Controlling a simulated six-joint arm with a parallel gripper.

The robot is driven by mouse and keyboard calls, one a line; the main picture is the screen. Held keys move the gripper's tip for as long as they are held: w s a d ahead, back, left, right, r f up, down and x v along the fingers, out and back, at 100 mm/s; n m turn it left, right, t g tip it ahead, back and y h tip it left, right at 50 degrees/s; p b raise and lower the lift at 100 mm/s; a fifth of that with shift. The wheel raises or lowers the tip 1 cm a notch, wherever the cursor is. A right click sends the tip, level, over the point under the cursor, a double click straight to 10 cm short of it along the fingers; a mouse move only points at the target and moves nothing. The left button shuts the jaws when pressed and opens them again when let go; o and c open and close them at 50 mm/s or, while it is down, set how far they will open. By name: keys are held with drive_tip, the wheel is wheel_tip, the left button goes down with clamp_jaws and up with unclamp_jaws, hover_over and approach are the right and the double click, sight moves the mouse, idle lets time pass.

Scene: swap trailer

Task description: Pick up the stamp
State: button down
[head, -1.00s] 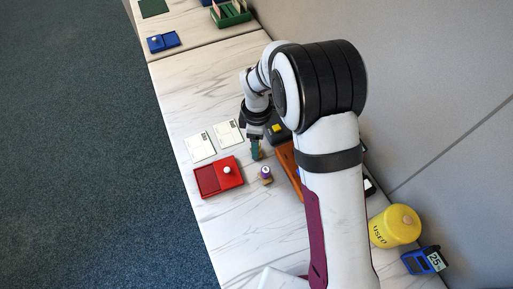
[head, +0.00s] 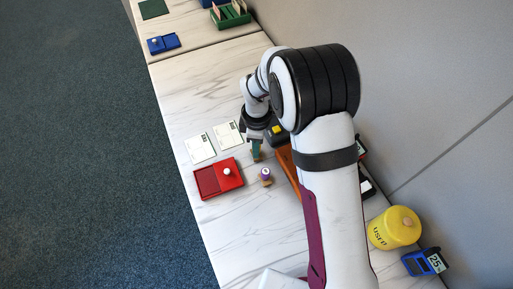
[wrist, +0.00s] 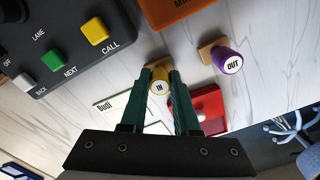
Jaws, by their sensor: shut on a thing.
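A stamp with a yellow handle, its top marked "IN" (wrist: 160,87), sits between the green fingers of my gripper (wrist: 160,95) in the wrist view. My gripper is shut on it. In the head view my gripper (head: 257,153) is low over the table, beside the cards; the held stamp is mostly hidden there, and I cannot tell whether it touches the table. A second stamp, purple-handled and marked "OUT" (wrist: 229,63), stands apart on the right in the wrist view. It also shows in the head view (head: 265,174).
A red ink pad case (head: 207,182) and two white cards (head: 200,148) lie left of my gripper. A dark button box (wrist: 70,50) is close by. A yellow pot (head: 394,228) and a blue number device (head: 425,262) stand at the right. The table's front is clear.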

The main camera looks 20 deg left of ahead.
drive_tip(key=shift+r, duration=0.55)
wheel_tip(320, 180, up, 3)
drive_tip(key=d+r, duration=0.7)
drive_tip(key=d, duration=0.4)
drive_tip(key=shift+w+d, duration=0.35)
drive_tip(key=shift+w, duration=0.05)
drive_tip(key=c, duration=1.2)
unclamp_jaws()
drive_tip(key=shift+c, duration=0.2)
clamp_jaws()
drive_tip(key=s+a+f+m, duration=0.2)
drive_tip(key=s+a+m, duration=0.4)
drive_tip(key=a, duration=0.5)
drive_tip(key=s+a+f+m, duration=0.1)
drive_tip(key=s+a+m, duration=0.2)
drive_tip(key=s+a, duration=0.55)
drive_tip(key=shift+w+a+f, duration=0.2)
drive_tip(key=shift+a+f, duration=0.05)
drive_tip(key=shift+f, duration=0.7)
drive_tip(key=shift+w+a+f, duration=0.15)
drive_tip(key=shift+a+f, duration=0.1)
drive_tip(key=shift+f, duration=0.75)
drive_tip(key=shift+w+a+f, duration=0.2)
drive_tip(key=shift+a+f, duration=0.05)
drive_tip(key=shift+f, duration=0.7)
